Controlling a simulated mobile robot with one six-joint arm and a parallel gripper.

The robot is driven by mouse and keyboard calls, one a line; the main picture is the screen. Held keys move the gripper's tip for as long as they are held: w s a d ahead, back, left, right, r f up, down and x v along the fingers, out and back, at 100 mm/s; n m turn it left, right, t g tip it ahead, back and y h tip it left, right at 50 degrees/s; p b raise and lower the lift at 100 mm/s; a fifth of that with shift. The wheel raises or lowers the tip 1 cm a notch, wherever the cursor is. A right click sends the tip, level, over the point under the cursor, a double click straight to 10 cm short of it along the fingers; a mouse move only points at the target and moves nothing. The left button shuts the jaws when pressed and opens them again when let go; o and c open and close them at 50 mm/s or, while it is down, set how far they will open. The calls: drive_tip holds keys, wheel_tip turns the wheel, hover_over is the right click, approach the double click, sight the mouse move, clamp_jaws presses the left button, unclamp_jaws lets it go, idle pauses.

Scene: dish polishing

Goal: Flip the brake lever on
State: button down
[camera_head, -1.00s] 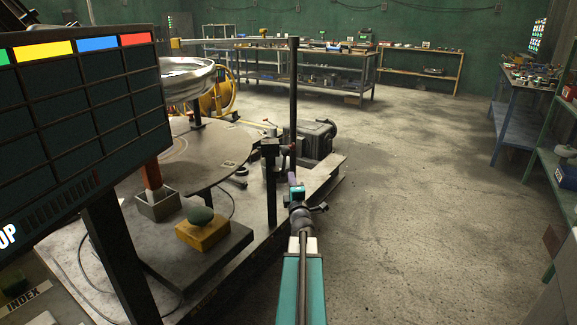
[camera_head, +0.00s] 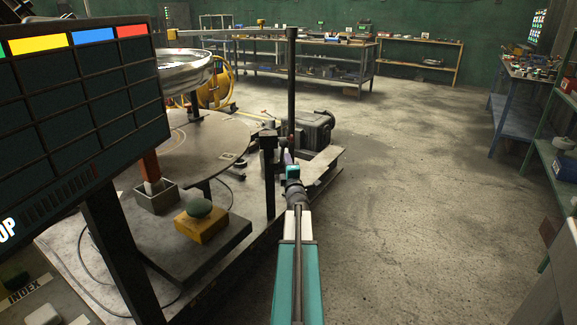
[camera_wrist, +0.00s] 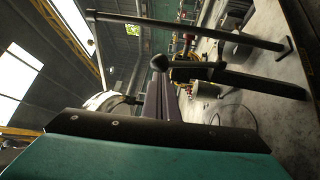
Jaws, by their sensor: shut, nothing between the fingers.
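A dark lever with a round ball knob (camera_wrist: 160,63) shows in the wrist view, just beyond my fingers. I take it for the brake lever; its shaft runs to the right in that picture. In the head view the lever is small and partly hidden among dark parts, at the machine's right edge. My gripper (camera_head: 289,160) is there, beside the short black post. Its purple fingers (camera_wrist: 160,97) are shut and empty, and they point toward the knob. Knob and fingertips look close; I cannot tell whether they touch.
A tall black post (camera_head: 291,90) stands just behind my gripper, a short black post (camera_head: 268,175) to its left. A motor (camera_head: 314,131) sits behind. The round table (camera_head: 200,150) and a screen (camera_head: 80,110) are left. Open floor (camera_head: 420,200) lies right.

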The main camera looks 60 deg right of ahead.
sight(284, 145)
drive_tip(key=shift+x, duration=3.45)
drive_tip(key=shift+a, duration=0.25)
drive_tip(key=shift+d+p, duration=0.25)
drive_tip(key=shift+p, duration=0.05)
drive_tip(key=shift+w+r, duration=0.1)
drive_tip(key=shift+r+p, duration=0.1)
drive_tip(key=shift+p, duration=0.25)
